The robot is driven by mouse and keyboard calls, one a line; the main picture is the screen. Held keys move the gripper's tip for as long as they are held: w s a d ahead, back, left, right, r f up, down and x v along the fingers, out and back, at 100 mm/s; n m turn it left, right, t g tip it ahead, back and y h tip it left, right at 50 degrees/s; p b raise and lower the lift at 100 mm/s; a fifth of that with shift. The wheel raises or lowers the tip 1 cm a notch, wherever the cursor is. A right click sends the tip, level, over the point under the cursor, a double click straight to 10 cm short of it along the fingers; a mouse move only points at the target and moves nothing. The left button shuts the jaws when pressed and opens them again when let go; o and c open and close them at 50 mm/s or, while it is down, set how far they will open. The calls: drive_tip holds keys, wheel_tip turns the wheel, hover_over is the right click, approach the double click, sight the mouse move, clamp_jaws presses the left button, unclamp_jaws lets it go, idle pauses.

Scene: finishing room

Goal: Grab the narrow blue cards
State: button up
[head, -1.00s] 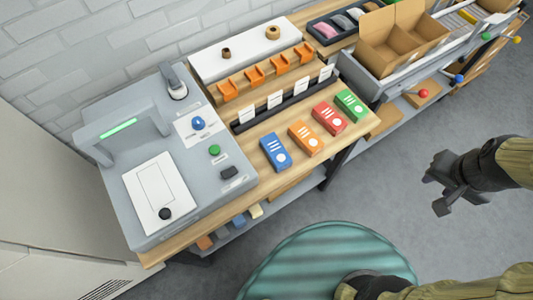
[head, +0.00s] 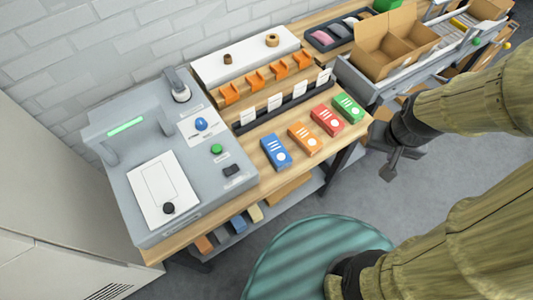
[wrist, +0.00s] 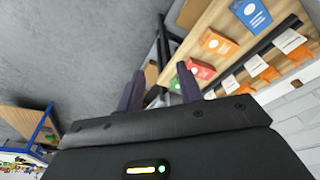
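The narrow blue card pack (head: 276,152) lies flat on the wooden bench, leftmost in a row of coloured packs. It also shows at the top of the wrist view (wrist: 251,13). My gripper (head: 388,168) is in front of the bench at the right, apart from the blue pack and nearer the green and red ones. In the wrist view its two fingers (wrist: 160,88) stand apart with nothing between them.
Orange (head: 305,139), red (head: 327,120) and green (head: 348,107) packs lie right of the blue one. Behind them is a black rail with white tags (head: 274,103). A grey machine (head: 140,150) stands left. A teal round mat or stool (head: 310,255) is below.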

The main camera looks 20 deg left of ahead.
drive_tip(key=o, duration=0.5)
drive_tip(key=shift+w+a+f, duration=0.1)
drive_tip(key=shift+w+a, duration=0.05)
drive_tip(key=shift+a, duration=0.05)
drive_tip(key=o, duration=0.3)
drive_tip(key=w+a+f+n+b, duration=0.1)
drive_tip(key=w+a, duration=0.1)
drive_tip(key=a, duration=0.1)
drive_tip(key=w+a+f+n+b, duration=0.1)
drive_tip(key=w+a, duration=0.1)
drive_tip(key=a, duration=0.2)
drive_tip(key=w+a+f+n+g+b, duration=0.1)
drive_tip(key=w+a+n, duration=0.1)
drive_tip(key=a, duration=0.1)
drive_tip(key=shift+a+f, duration=0.1)
drive_tip(key=shift+a, duration=0.05)
drive_tip(key=shift+o, duration=0.2)
drive_tip(key=n+g+b, duration=0.2)
drive_tip(key=n, duration=0.3)
hover_over(277, 148)
wheel_tip(277, 148, down, 4)
wheel_tip(277, 148, down, 12)
drive_tip(key=shift+p, duration=0.45)
